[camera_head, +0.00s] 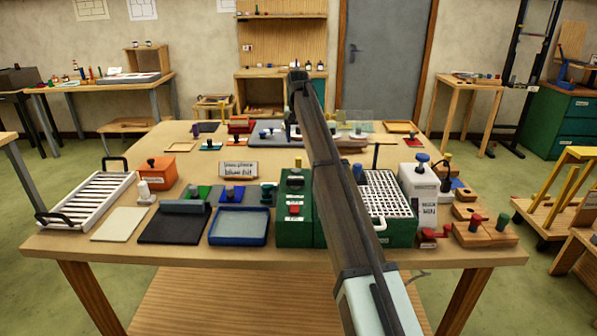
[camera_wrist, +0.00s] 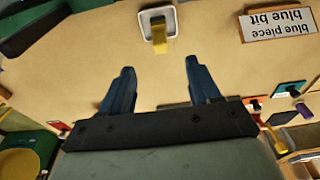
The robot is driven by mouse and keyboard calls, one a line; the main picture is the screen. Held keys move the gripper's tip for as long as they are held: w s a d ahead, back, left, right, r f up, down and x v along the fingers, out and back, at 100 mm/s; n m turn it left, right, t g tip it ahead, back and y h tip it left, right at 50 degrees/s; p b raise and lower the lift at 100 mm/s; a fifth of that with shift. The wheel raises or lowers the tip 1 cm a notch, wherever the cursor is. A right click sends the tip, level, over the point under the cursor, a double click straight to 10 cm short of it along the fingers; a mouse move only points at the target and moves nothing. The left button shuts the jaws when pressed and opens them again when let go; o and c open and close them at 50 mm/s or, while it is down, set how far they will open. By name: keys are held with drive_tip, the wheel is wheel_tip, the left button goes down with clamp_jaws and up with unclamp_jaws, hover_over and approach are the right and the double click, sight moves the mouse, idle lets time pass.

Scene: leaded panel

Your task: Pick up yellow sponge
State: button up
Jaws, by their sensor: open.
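A small yellow block (camera_wrist: 160,42), likely the sponge, stands in a white square dish (camera_wrist: 144,26) at the top middle of the wrist view. A dark part shows at its upper end. My gripper (camera_wrist: 159,66) is open and empty, with its two dark fingers apart. The block lies beyond the fingertips, roughly in line with the gap between them, and is not touched. In the head view my dark arm reaches over the table. A bit of yellow (camera_head: 298,161) shows behind the green box there; I cannot tell whether it is the same block.
A sign reading "blue piece blue bit" (camera_head: 238,169) stands near the dish. A green box (camera_head: 294,228) and a white-topped grid rack (camera_head: 388,197) stand at the front. A white slatted rack (camera_head: 92,198) is at the left. Bare tabletop surrounds the dish.

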sight(298, 158)
drive_tip(key=f, duration=0.4)
drive_tip(key=w+f, duration=0.1)
drive_tip(key=f, duration=0.7)
drive_tip(key=shift+w+f, duration=0.25)
drive_tip(key=shift+w, duration=0.15)
drive_tip(key=shift+c, duration=0.3)
drive_tip(key=c, duration=1)
drive_tip(key=shift+r, duration=0.1)
wheel_tip(298, 158, up, 10)
drive_tip(key=o, duration=0.4)
drive_tip(key=c, duration=0.4)
